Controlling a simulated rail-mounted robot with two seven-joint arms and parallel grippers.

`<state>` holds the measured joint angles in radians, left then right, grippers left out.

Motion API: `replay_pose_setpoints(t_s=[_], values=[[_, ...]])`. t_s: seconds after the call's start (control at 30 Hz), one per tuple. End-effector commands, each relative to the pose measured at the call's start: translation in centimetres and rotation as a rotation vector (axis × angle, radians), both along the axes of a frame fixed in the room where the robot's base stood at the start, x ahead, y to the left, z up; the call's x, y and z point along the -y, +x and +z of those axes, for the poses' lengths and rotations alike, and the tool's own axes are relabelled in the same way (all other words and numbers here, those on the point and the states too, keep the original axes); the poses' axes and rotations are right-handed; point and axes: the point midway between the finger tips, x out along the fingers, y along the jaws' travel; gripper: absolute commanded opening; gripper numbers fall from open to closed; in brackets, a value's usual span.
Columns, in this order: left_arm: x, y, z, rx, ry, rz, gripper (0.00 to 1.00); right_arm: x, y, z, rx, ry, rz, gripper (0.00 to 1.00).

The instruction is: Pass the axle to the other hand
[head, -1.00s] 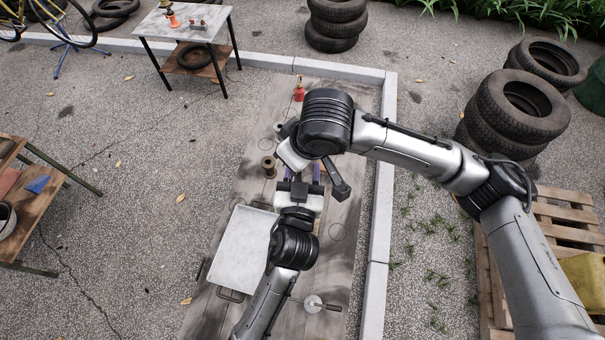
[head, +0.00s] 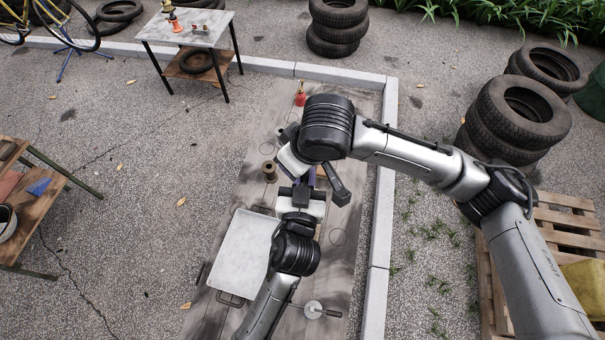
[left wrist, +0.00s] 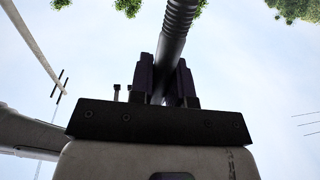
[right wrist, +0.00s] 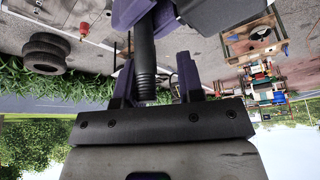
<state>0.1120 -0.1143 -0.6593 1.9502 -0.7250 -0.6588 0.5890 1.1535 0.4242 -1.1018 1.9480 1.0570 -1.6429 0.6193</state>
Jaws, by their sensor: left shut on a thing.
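The axle, a dark grey rod with a ribbed section, runs between my left gripper's fingers (left wrist: 167,65) in the left wrist view (left wrist: 174,40). My left gripper is shut on it. In the right wrist view the axle (right wrist: 145,55) reaches between the purple fingers of my right gripper (right wrist: 157,65). A gap shows beside the axle, so the right gripper is open around it. The left gripper's purple fingers show just beyond, at the top. In the head view both grippers meet above the workbench, and the axle is mostly hidden by them.
A pale tray (head: 240,262) lies on the grey workbench (head: 345,210). A brown spool (head: 269,171) stands left of the grippers, and a red bottle (head: 300,95) stands at the far end. A round-headed tool (head: 313,309) lies near the front. The bench's right side is mostly clear.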

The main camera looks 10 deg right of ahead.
Motion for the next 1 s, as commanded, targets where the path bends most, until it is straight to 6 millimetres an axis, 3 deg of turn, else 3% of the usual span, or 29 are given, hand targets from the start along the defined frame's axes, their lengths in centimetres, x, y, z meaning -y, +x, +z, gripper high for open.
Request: replay_pose_setpoints(t_s=[0.17, 0.47, 1.0], values=[[0.0, 0.0, 0.0, 0.001, 0.001, 0.000, 0.00, 0.0, -0.1, -0.1, -0.002, 0.000, 0.003, 0.47], [-0.1, 0.1, 0.0, 0.000, 0.002, 0.004, 0.00, 0.2, -0.1, 0.3, -0.001, -0.002, 0.000, 0.47], [-0.2, 0.1, 0.0, 0.000, 0.002, 0.005, 0.00, 2.4, -2.7, 8.5, 0.000, -0.002, 0.001, 0.47]])
